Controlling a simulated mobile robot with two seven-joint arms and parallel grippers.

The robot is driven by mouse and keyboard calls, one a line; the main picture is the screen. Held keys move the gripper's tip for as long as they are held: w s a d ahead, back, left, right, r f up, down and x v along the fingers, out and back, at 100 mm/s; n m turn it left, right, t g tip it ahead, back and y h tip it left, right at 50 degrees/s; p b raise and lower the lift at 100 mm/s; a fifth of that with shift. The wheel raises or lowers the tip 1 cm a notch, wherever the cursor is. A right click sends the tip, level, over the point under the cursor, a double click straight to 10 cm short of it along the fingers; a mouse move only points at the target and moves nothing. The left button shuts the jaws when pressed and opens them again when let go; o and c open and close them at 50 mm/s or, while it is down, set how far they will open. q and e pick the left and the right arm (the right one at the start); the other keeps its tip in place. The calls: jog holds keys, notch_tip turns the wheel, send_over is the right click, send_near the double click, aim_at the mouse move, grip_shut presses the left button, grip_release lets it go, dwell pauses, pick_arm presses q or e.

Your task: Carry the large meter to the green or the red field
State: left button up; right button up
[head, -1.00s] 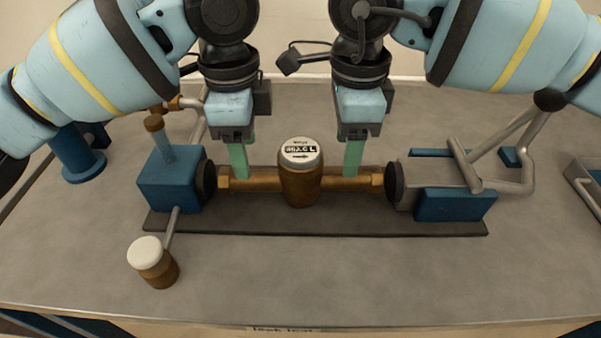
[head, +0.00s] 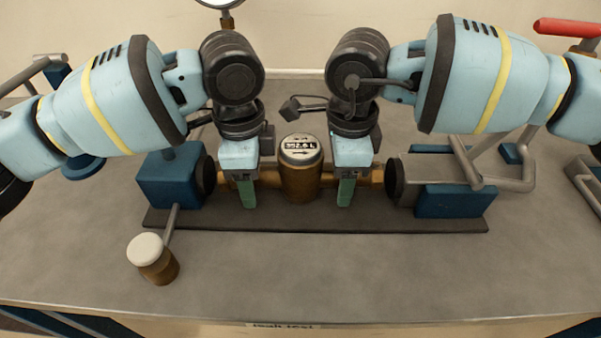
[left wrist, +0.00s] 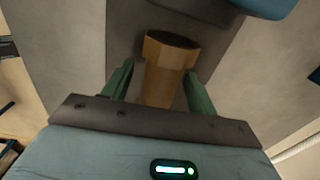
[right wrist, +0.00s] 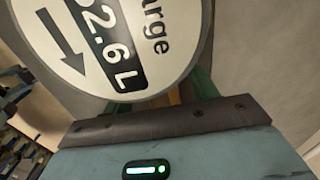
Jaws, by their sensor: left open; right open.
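The large meter (head: 300,180) has a brass body and a white dial. It sits level between two dark flanges on the bench rig, its brass pipe ends pointing left and right. My left gripper (head: 248,195) is open at the left pipe end; in the left wrist view its green fingers stand on either side of the brass pipe (left wrist: 165,78). My right gripper (head: 346,193) is open at the right pipe end. In the right wrist view the meter's dial (right wrist: 130,40) hides much of the space between the fingers. No green or red field shows.
A blue block (head: 168,180) stands left of the meter and a blue clamp (head: 455,202) with grey bars right of it, on a dark base plate (head: 320,224).

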pick_arm(q)
grip_shut()
pick_arm(e)
grip_shut()
pick_arm(q)
jog(key=shift+r, duration=0.1)
pick_arm(e)
jog(key=shift+r, duration=0.1)
dwell(0.9)
